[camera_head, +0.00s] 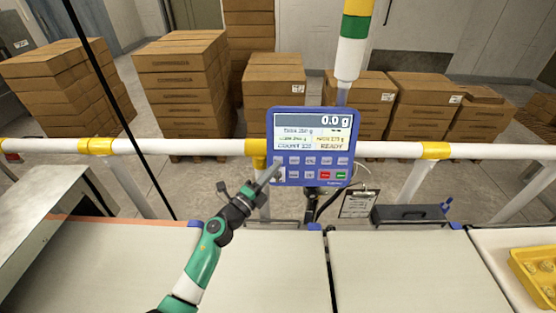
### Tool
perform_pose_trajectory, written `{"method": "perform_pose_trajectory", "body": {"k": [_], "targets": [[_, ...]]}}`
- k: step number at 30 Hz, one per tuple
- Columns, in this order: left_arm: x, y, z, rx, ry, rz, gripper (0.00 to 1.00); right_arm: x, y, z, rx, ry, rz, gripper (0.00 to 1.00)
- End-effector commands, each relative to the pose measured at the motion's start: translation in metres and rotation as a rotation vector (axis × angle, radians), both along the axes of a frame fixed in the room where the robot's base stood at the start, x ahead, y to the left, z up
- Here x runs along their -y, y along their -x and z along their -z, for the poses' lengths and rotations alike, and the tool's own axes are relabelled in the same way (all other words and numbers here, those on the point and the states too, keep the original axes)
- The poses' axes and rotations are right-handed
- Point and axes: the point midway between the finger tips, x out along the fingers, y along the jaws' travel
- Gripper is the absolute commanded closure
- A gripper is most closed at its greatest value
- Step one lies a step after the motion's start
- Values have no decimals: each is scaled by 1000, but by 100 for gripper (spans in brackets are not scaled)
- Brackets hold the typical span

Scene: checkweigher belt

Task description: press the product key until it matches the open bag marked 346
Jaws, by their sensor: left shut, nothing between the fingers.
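The blue checkweigher terminal (310,147) is fixed at the white rail. Its screen reads 0.0 g on top and READY at the lower right; the smaller lines are hard to read. Below the screen are two rows of keys, with a red and a green one at the lower right. My left gripper (276,168) is shut and empty, its tip at the left end of the key rows, in front of the keys there. I cannot tell whether it touches a key. The key labels are too small to read. No open bag marked 346 shows. My right gripper is not in view.
A white rail (390,150) with yellow bands runs behind the pale belts (400,270). A clipboard (358,204) hangs below the terminal, beside a dark tray (411,214). A yellow crate (520,277) sits at right. Stacked cartons (186,90) stand behind the rail.

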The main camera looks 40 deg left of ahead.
Motion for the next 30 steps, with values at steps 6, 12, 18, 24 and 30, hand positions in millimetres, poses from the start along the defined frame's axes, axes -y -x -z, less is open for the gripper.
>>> {"method": "perform_pose_trajectory", "body": {"k": [6,12,18,24,30], "targets": [[14,15,-11,-1,1,2,100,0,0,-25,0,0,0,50],[26,29,-15,-1,1,1,100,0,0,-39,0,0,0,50],[31,34,-14,0,0,1,100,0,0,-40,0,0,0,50],[30,34,-14,0,0,0,100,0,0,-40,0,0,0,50],[30,34,-14,0,0,0,100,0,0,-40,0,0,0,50]]}}
